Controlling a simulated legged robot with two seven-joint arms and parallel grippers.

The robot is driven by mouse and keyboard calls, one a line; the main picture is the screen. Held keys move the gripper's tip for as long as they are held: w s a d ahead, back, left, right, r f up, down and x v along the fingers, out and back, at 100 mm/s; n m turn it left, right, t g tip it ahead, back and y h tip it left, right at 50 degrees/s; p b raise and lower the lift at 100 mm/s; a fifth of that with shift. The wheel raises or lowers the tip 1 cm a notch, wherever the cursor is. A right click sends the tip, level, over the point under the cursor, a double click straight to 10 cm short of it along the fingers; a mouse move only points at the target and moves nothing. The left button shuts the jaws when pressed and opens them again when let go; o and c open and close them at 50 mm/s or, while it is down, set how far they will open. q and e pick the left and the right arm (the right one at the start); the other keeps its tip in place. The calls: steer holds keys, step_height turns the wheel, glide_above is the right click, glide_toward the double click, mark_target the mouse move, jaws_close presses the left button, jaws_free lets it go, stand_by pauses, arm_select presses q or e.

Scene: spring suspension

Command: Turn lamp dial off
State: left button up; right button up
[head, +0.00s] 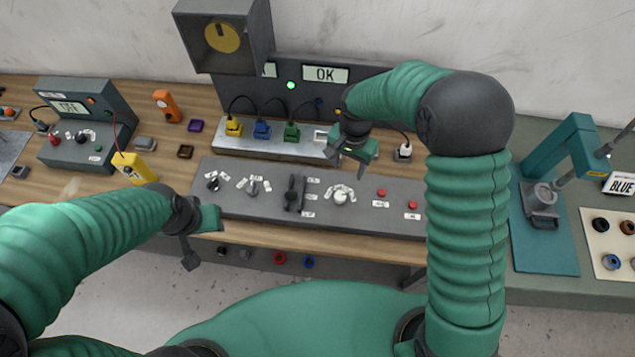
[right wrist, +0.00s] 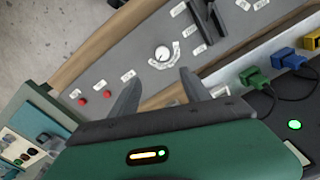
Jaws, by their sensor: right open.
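A grey control panel (head: 235,205) lies on the wooden bench with several dials. Its white round dial (head: 340,197) has a fan of small labels around it; in the right wrist view the same dial (right wrist: 162,53) shows just beyond the fingertips. Which dial is the lamp's cannot be read. A black dial (head: 212,183) and a grey dial (head: 252,187) are at the panel's left. My right gripper (head: 352,164) is open and empty, above and behind the white dial, apart from it. My left gripper (head: 198,240) hangs near the panel's front left edge; its opening is unclear.
A black slider (head: 293,192) stands left of the white dial, and red buttons (head: 381,193) lie to its right. Behind is a strip with coloured plugs (head: 262,130) and an OK screen (head: 325,74). A yellow meter (head: 135,167) is at left.

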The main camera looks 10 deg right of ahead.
mark_target(340, 195)
steer(key=f+p, duration=0.1)
steer(key=f, duration=0.4)
steer(key=f+p, duration=0.2)
steer(key=f, duration=0.3)
steer(key=f+p, duration=0.1)
steer(key=f, duration=0.5)
steer(key=shift+w+a, duration=0.15)
steer(key=shift+a, duration=0.25)
steer(key=shift+f+p, duration=0.3)
steer(key=shift+f, duration=0.2)
arm_select(q)
steer(key=v, duration=0.5)
steer(key=shift+w+a+r, duration=0.1)
steer(key=shift+w+a, duration=0.15)
steer(key=shift+w, duration=0.05)
arm_select(e)
jaws_close()
